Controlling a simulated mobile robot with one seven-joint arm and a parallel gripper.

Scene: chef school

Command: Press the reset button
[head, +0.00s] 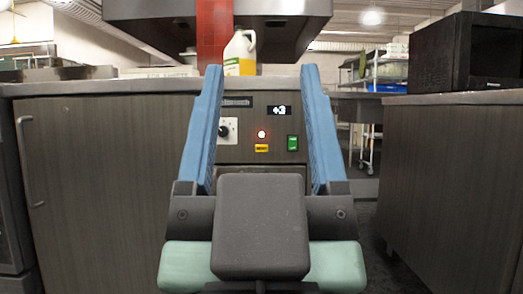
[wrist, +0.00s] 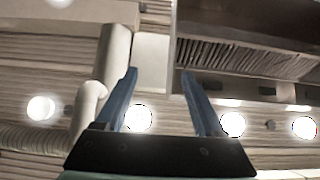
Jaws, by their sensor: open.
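A control panel (head: 262,155) is on the front of the counter, straight ahead in the head view. It carries a white-plated knob (head: 227,131), a small display (head: 279,110), a round button or lamp glowing white with a red rim (head: 262,134), a small yellow piece (head: 262,148) and a green switch (head: 292,143). I cannot read which one is the reset button. My gripper (head: 261,70) is open and empty, its two blue fingers framing the panel in the picture, apart from it. The wrist view shows the fingers (wrist: 158,72) pointing at the ceiling, with no panel.
A jug with yellow contents (head: 240,55) stands on the counter (head: 100,87) under a hood (head: 150,25). A translucent red strip (head: 212,30) hangs by the hood. A black oven (head: 465,55) sits on the right-hand counter (head: 450,180). A floor gap with shelving lies between the counters.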

